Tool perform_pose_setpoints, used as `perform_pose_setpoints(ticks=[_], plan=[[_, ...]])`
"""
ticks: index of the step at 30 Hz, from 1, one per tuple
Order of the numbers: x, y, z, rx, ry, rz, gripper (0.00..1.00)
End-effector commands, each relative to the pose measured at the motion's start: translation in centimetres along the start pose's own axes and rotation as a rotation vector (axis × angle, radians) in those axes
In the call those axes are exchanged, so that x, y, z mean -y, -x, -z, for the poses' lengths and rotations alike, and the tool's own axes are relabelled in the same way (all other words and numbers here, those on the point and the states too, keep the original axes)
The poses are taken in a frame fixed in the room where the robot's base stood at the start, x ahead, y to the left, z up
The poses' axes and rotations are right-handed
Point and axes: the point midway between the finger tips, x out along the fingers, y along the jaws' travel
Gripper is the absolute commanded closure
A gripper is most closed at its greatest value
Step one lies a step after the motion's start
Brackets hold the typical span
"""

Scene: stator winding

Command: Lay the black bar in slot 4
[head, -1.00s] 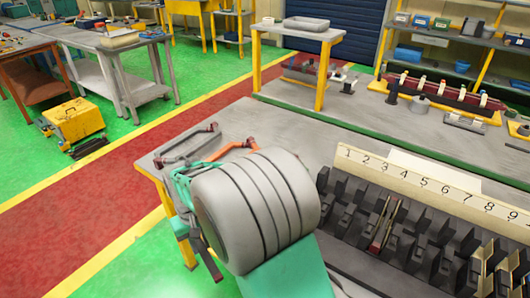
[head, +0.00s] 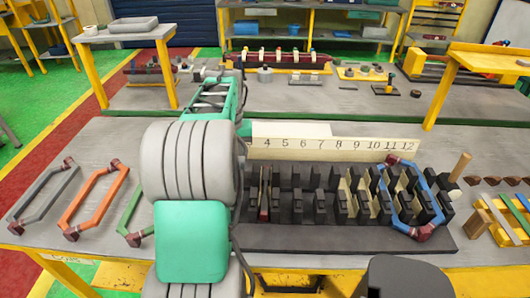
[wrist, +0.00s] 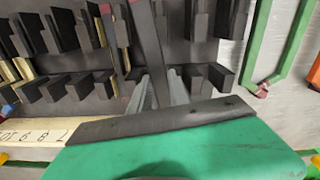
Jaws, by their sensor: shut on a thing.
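The dark slotted block (head: 350,238) lies on the table, with a cream number strip (head: 345,144) behind it; its numbers show from 4 up in the head view. Slot 4 (head: 264,200) shows a thin red strip between pale edges. My gripper (wrist: 162,88) is hidden behind my arm in the head view. In the wrist view its two grey fingers are shut on the black bar (wrist: 147,38), which runs out over the block. The red strip (wrist: 113,84) stands left of the bar there, so the bar looks beside slot 4. Its height above the block is unclear.
A blue hexagonal coil (head: 403,195) stands over the block's right end. Grey (head: 42,205), orange (head: 92,198) and green (head: 133,215) coils lie left of my arm. A wooden peg (head: 460,167) stands right. The far table has several fixtures.

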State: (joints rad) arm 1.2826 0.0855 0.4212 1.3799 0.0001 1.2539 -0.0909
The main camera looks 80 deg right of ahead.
Motion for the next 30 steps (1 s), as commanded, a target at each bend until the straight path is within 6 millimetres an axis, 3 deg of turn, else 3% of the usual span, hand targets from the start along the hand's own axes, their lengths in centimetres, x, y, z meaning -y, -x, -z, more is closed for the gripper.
perform_pose_setpoints(ticks=[1,3,7,11,22,30], plan=[[-2.8,0.7,-0.2,0.0,-0.05,0.0,1.0],[-5.6,1.2,-0.6,0.001,-0.098,0.0,1.0],[-8.6,1.6,-1.2,0.001,-0.15,0.0,1.0],[-9.2,1.2,-1.4,0.001,-0.16,0.0,1.0],[-9.1,-2.5,-1.4,0.001,-0.159,0.0,1.0],[-9.1,-2.7,-1.4,0.0,-0.158,0.0,1.0]])
